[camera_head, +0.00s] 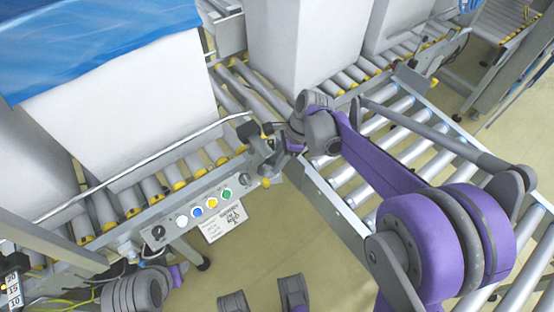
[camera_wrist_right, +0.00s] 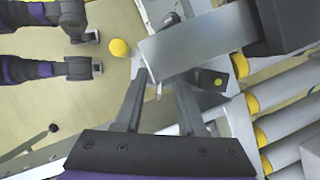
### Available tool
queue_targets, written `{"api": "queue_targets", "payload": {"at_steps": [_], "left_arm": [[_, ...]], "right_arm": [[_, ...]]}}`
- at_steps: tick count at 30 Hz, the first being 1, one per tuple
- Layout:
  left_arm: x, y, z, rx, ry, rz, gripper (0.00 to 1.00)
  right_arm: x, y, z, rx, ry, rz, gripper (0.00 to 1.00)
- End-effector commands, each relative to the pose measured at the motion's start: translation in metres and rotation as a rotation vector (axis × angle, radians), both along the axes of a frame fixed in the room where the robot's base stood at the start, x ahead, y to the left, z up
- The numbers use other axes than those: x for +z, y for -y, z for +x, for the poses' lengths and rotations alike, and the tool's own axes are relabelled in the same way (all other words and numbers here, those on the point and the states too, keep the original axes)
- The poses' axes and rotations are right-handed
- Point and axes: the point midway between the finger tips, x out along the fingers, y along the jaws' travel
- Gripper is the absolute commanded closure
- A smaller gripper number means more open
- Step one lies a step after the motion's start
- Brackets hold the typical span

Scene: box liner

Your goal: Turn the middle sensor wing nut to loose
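My right gripper (camera_head: 275,152) is at the rail corner where the roller conveyors meet, just past the control panel. In the right wrist view its two fingers (camera_wrist_right: 160,82) are apart, on either side of a small pale pin-like part (camera_wrist_right: 158,90) beside a grey metal bracket (camera_wrist_right: 195,42). I cannot tell whether this part is the wing nut or whether the fingers touch it. A dark sensor-like block (camera_wrist_right: 215,78) with a yellow dot sits just right of the fingers. Part of my left arm (camera_head: 140,292) shows at the lower left; its fingertips are not clear.
A control panel (camera_head: 200,207) with coloured buttons lies left of the right gripper. A large white box (camera_head: 130,105) with a blue liner (camera_head: 95,40) stands on rollers at the left. Another white box (camera_head: 300,45) stands behind. The floor (camera_head: 255,250) below is open.

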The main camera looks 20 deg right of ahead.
Motion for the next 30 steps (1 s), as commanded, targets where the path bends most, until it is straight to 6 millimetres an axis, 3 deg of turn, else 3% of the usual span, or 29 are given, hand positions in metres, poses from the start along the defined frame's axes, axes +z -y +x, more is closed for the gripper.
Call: {"api": "queue_targets", "payload": {"at_steps": [2, 6, 9, 23, 30], "left_arm": [[0.0001, 0.0000, 0.0001, 0.000, 0.000, 0.000, 0.50], [0.0001, 0.0000, 0.0000, 0.000, 0.000, 0.000, 0.50], [0.0001, 0.0000, 0.0000, 0.000, 0.000, 0.000, 0.50], [0.0006, 0.0000, -0.0001, 0.000, 0.000, 0.000, 0.50], [0.0032, 0.0000, -0.0002, 0.000, 0.001, 0.000, 0.50]], "right_arm": [[0.0002, 0.0001, 0.0000, 0.000, 0.000, 0.000, 0.61], [0.0003, 0.0001, 0.0000, 0.000, 0.000, 0.000, 0.86], [0.0004, 0.0002, 0.0000, 0.000, 0.000, 0.000, 1.00], [0.0005, 0.0002, 0.0003, 0.017, -0.001, 0.000, 1.00], [0.0009, 0.0004, 0.0016, 0.120, -0.001, 0.000, 1.00]]}}
